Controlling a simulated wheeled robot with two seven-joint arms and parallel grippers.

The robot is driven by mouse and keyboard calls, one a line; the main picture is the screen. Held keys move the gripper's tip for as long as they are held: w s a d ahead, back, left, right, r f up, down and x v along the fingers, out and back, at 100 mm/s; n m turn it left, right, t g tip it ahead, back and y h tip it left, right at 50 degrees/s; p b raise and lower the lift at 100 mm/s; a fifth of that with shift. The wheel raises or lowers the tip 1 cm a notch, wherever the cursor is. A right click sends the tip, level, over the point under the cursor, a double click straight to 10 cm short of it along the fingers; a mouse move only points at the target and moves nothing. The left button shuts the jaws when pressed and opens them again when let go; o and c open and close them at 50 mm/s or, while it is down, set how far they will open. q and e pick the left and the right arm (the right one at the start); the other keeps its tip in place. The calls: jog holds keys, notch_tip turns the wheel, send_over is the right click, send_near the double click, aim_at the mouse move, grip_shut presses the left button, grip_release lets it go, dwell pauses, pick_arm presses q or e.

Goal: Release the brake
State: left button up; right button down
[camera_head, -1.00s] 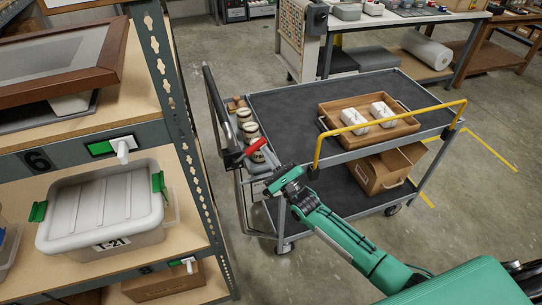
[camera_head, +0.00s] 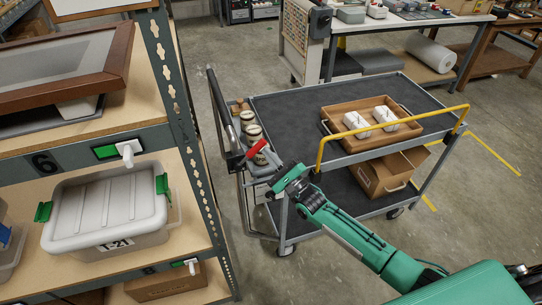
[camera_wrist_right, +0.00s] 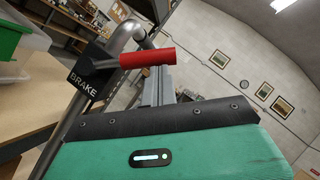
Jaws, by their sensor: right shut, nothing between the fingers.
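The brake lever has a red handle (camera_head: 257,149) on the cart's push-handle side in the head view. In the right wrist view the red handle (camera_wrist_right: 147,57) runs sideways from a dark block marked BRAKE (camera_wrist_right: 86,72). My right gripper (camera_head: 271,161) is shut and empty, with its fingertips close beside the handle. In the wrist view its grey fingers (camera_wrist_right: 159,84) reach up to the handle's underside near its right part. I cannot tell whether they touch it. My left gripper is not in view.
The grey cart (camera_head: 280,101) carries a wooden tray (camera_head: 387,141) with white objects, and several jars by its handle. A yellow rail (camera_head: 385,131) runs along its near right edge. Shelving with a lidded bin (camera_head: 107,209) stands close on the left. Floor is free in front.

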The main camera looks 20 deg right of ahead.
aim_at(260, 147)
jog(key=r+n+g+p, duration=0.1)
jog(key=a+r+n+y+p, duration=0.1)
jog(key=n, duration=0.1)
jog(key=shift+a+r+g, duration=0.1)
jog(key=shift+r+g, duration=0.3)
jog(key=a+r+n+p, duration=0.1)
jog(key=n+g+p, duration=0.1)
jog(key=n, duration=0.1)
jog(key=shift+a+r+g, duration=0.3)
jog(key=shift+a+r, duration=0.05)
jog(key=shift+a, duration=0.05)
jog(key=shift+a+r+n+g+p, duration=0.25)
jog(key=shift+a+n+g+p, duration=0.25)
jog(key=shift+n, duration=0.4)
jog(key=shift+s+a+r, duration=0.1)
jog(key=shift+a+r, duration=0.1)
jog(key=shift+a, duration=0.4)
jog(key=shift+a+r, duration=0.15)
jog(key=shift+a, duration=0.4)
